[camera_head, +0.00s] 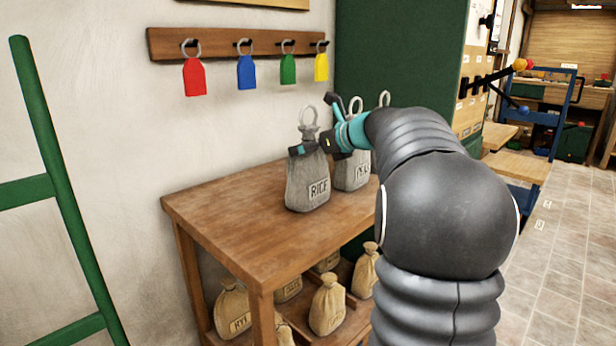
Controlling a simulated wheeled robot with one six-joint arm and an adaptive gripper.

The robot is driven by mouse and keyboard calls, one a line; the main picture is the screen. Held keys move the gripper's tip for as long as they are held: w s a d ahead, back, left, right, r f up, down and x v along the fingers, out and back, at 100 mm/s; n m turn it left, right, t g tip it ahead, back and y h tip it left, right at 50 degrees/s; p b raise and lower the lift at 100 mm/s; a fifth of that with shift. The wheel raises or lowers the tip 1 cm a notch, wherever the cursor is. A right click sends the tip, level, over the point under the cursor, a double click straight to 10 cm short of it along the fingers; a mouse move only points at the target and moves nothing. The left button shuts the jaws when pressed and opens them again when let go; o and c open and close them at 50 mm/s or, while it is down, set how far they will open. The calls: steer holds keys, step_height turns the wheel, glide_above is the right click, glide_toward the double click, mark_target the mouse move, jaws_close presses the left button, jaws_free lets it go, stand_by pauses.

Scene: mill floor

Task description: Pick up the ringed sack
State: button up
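A grey sack labelled RICE (308,184) stands upright on the wooden table, with a metal ring (309,116) above its tied neck. A second grey sack (352,172), its label partly hidden, stands behind it to the right and also has a ring. A third ring (384,98) shows farther right; whatever is below it is hidden by my arm. My gripper (311,124) has its teal fingers spread apart, one tip right of the RICE sack's ring and the other in front of its upper body. I cannot tell whether they touch it.
The wooden table (225,208) has clear top left of the sacks. Several tan sacks (328,304) sit on its lower shelf. A wall rack (220,44) holds coloured tags. A green ladder (62,185) leans at left; a green cabinet (400,60) stands behind.

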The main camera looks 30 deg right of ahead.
steer(key=c, duration=1.5)
steer(key=shift+r, duration=0.15)
steer(key=shift+c, duration=0.8)
